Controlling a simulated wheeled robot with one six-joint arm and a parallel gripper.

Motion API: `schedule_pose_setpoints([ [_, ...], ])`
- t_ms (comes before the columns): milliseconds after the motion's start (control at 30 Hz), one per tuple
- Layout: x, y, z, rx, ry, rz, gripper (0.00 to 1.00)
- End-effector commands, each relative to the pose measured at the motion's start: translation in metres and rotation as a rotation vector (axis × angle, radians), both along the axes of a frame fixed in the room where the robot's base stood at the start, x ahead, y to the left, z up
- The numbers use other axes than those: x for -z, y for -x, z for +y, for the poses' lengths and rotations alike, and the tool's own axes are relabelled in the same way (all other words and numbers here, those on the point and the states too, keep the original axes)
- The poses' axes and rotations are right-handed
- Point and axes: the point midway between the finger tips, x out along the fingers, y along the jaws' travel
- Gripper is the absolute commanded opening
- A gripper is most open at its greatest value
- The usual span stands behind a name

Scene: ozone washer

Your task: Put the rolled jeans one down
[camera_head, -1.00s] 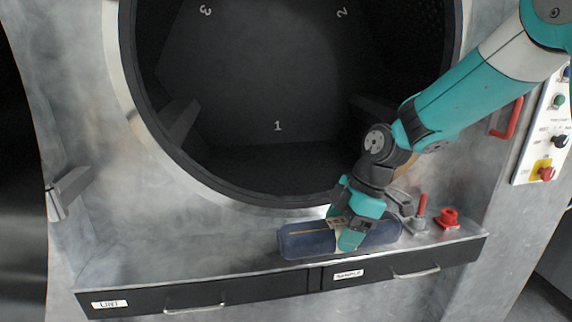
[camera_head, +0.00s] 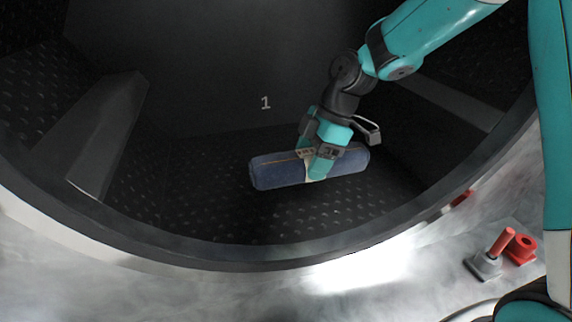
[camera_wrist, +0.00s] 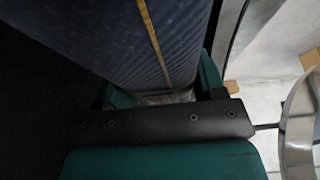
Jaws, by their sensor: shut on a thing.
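The rolled jeans (camera_head: 277,172) are a dark blue roll with a tan seam along the side. My gripper (camera_head: 317,166) is shut around the middle of the roll. In the head view it holds the roll roughly level within the outline of the drum opening, with the dark perforated drum floor (camera_head: 215,205) behind and below. I cannot tell whether the roll touches the floor. In the wrist view the jeans (camera_wrist: 120,35) fill the upper middle, between the teal fingers of my gripper (camera_wrist: 165,98).
The drum's pale metal rim (camera_head: 190,277) curves across the front. A raised dark rib (camera_head: 108,135) stands at the left inside, another (camera_head: 450,100) at the right. A white 1 marks the back wall. A red-handled latch (camera_head: 490,252) sits outside at the lower right.

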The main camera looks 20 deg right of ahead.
Motion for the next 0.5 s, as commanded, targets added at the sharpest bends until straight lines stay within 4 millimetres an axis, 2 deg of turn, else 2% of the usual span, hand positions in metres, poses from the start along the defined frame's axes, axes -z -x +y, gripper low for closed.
schedule_pose_setpoints([
  [33,-0.024,-0.012,0.0,0.002,-0.005,-0.009,0.29],
  [100,-0.049,-0.027,0.001,0.005,-0.007,-0.01,0.29],
  [200,-0.079,-0.044,-0.001,0.009,-0.004,-0.008,0.29],
  [267,-0.092,-0.051,-0.002,0.011,0.001,-0.007,0.29],
  [367,-0.094,-0.056,-0.002,0.012,0.005,-0.003,0.29],
  [500,-0.064,-0.056,-0.002,0.011,0.007,0.004,0.29],
])
